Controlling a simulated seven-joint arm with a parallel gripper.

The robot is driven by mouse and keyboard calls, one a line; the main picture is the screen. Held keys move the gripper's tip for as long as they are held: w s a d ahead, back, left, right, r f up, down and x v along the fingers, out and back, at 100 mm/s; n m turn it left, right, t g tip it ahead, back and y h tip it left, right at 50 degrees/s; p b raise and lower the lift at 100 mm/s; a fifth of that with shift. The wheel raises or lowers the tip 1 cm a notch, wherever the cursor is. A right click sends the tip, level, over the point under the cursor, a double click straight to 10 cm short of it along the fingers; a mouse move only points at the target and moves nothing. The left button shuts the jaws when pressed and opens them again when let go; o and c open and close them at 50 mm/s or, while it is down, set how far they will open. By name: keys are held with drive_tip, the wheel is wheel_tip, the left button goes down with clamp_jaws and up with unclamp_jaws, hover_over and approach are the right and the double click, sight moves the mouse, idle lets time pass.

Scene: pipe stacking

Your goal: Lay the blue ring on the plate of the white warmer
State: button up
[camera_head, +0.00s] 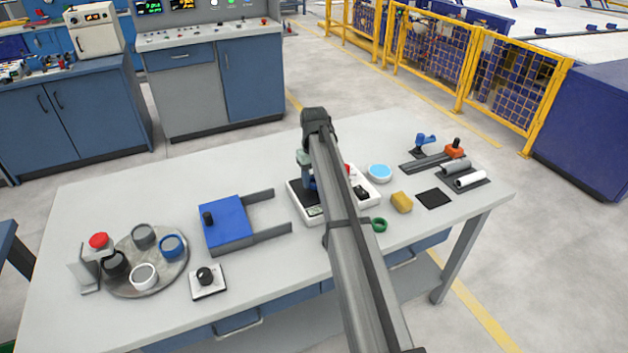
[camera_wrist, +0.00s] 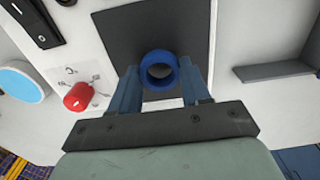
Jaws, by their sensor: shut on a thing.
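The white warmer (camera_head: 362,207) stands near the middle of the table, partly hidden by my arm. It has a dark square plate (camera_wrist: 118,32) and a red knob (camera_wrist: 78,96); the plate's edge also shows in the head view (camera_head: 296,190). My gripper (camera_wrist: 160,78) is shut on the blue ring (camera_wrist: 159,56), with one finger on each side. The ring is over the plate, with its opening facing the wrist camera. I cannot tell whether it touches the plate. In the head view my arm hides most of the ring and the fingertips.
A round grey tray (camera_head: 150,283) at left holds several ring-like pieces, one blue-rimmed. A blue block with grey rails (camera_head: 227,222) lies left of the warmer. A green ring (camera_head: 379,225), yellow block (camera_head: 401,202) and light-blue dish (camera_head: 379,173) lie to its right.

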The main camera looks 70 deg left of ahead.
drive_tip(key=shift+f, duration=0.45)
drive_tip(key=o, duration=1)
drive_tip(key=shift+f, duration=0.1)
wheel_tip(320, 180, up, 12)
drive_tip(key=shift+r, duration=0.15)
